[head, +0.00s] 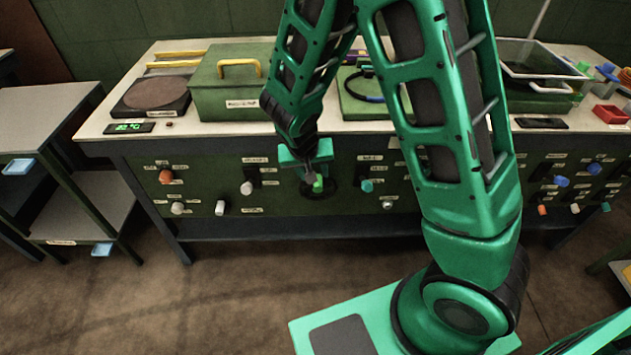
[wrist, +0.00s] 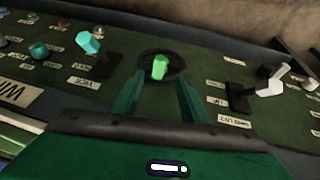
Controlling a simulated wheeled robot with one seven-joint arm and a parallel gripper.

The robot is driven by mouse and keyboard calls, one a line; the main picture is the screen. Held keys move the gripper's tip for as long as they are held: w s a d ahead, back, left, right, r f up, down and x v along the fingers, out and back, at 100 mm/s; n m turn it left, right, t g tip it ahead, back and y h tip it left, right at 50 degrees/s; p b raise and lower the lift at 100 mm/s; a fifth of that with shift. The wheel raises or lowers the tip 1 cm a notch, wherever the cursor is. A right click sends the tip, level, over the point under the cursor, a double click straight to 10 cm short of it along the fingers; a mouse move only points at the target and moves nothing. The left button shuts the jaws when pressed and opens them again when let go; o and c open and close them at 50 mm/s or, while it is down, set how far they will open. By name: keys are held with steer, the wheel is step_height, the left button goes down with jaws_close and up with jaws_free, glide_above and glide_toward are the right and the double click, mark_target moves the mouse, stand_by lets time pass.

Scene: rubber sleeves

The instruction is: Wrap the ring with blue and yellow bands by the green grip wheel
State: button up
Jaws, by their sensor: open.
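The wheel with the green grip (wrist: 160,67) is on the dark green front panel; it has a dark round rim and a bright green grip at its middle. In the head view its green grip (head: 318,187) shows just below my gripper (head: 316,174). My gripper is open, its two fingers pointing at the wheel, one on each side of the grip in the wrist view; I cannot tell whether they touch it. A dark ring with a blue part (head: 374,99) lies on a green board on the bench top, partly hidden by my arm; no yellow band can be made out on it.
A teal lever knob (wrist: 88,42) and a white lever (wrist: 272,82) stick out on either side of the wheel. A green box with a yellow handle (head: 238,97) and a dark hot plate (head: 153,96) stand on the bench (head: 93,128). The floor in front is clear.

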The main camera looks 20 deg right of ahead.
mark_target(317, 183)
steer(key=x, duration=0.7)
steer(key=shift+w+d+f, duration=0.1)
steer(key=shift+d+f, duration=0.05)
steer(key=shift+f, duration=0.2)
jaws_close()
